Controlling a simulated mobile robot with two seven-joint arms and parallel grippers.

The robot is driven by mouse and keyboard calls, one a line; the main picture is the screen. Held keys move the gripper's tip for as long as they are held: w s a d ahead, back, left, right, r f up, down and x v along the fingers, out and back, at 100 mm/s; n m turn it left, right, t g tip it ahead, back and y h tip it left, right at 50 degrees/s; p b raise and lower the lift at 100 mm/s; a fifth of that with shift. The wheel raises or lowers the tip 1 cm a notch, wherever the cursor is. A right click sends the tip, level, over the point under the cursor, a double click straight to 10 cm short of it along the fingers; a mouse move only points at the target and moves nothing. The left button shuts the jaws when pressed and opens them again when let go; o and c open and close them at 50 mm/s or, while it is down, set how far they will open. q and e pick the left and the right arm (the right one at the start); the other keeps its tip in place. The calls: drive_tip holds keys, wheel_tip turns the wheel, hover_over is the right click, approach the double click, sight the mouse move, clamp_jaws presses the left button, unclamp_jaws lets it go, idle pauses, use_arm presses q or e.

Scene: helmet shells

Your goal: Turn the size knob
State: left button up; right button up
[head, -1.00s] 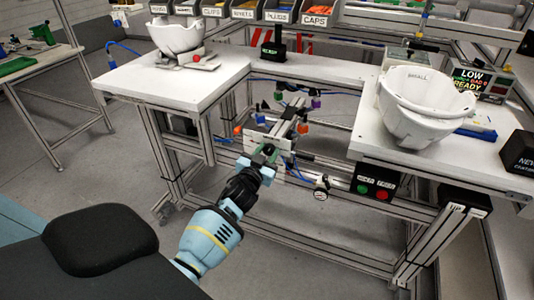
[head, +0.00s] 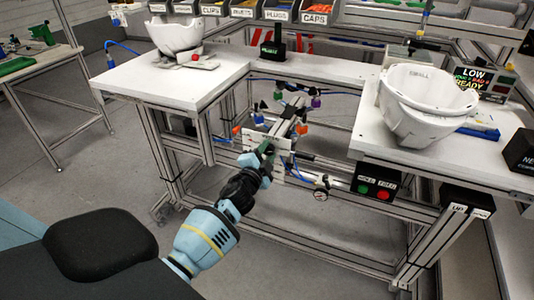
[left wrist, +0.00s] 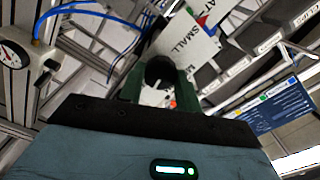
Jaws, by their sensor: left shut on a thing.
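My left gripper (head: 268,148) reaches the white plate (head: 252,140) on the frame in the gap between the two white tables. In the left wrist view its two green fingers (left wrist: 158,88) stand on either side of a dark round knob (left wrist: 160,68), and the gripper is shut on it. Behind the knob is a white label plate (left wrist: 185,40) reading "SMALL", with other lettering partly cut off. In the head view the knob is hidden by the gripper. My right gripper is not in view.
A pressure gauge (head: 321,194) and a green and red button box (head: 374,188) are right of my gripper. White helmet shells (head: 415,105) stand on the right table (head: 368,130); another shell (head: 175,35) is on the left table (head: 140,85). Blue hoses run near the plate.

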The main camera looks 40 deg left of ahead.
use_arm(q)
drive_tip(key=shift+f+m, duration=0.1)
drive_tip(key=shift+m, duration=1)
drive_tip(key=o, duration=1)
drive_tip(key=shift+c, duration=0.2)
drive_tip(key=shift+s, duration=0.1)
drive_tip(key=v, duration=0.7)
drive_tip(key=shift+s, duration=0.35)
drive_tip(key=shift+d, duration=0.15)
